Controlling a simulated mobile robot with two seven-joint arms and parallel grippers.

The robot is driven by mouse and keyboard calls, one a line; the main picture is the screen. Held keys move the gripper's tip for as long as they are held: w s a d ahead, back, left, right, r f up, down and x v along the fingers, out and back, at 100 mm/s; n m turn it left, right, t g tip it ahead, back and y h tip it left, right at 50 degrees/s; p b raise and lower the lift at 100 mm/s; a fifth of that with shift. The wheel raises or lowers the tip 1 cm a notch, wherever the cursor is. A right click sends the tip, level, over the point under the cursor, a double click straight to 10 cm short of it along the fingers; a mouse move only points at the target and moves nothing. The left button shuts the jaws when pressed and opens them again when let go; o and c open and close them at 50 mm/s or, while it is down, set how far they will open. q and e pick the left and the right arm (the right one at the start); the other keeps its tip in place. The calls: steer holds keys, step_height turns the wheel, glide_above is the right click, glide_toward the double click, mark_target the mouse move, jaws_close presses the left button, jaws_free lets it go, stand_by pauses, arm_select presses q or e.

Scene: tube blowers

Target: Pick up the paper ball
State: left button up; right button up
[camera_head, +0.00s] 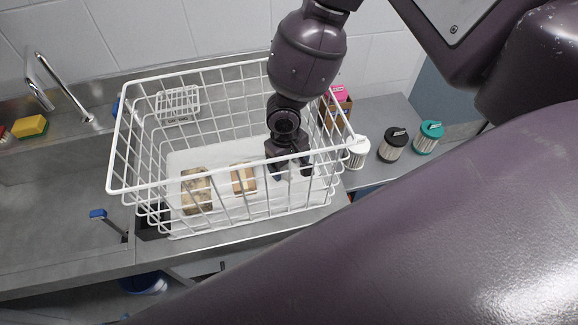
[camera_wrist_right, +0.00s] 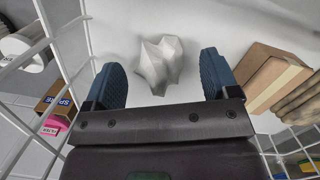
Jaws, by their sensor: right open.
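The paper ball (camera_wrist_right: 160,64) is a crumpled white lump on the white bottom of the wire basket, seen in the right wrist view. My right gripper (camera_wrist_right: 160,82) is open, with its blue finger pads to the left and right of the ball and no contact visible. In the head view my right gripper (camera_head: 290,172) reaches down into the right part of the white wire basket (camera_head: 150,185). The ball cannot be made out in the head view. My left gripper is not in view.
In the basket, left of my gripper, lie a cardboard box (camera_head: 243,179) and a brownish block (camera_head: 196,191). The basket's wire walls surround my gripper. White (camera_head: 357,152), black (camera_head: 393,145) and teal (camera_head: 428,137) canisters stand right of the basket. A sink lies to the left.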

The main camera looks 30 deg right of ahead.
steer(key=shift+f, duration=0.25)
steer(key=shift+c, duration=0.3)
steer(key=c, duration=0.9)
steer(key=shift+r, duration=0.1)
steer(key=shift+c, duration=0.2)
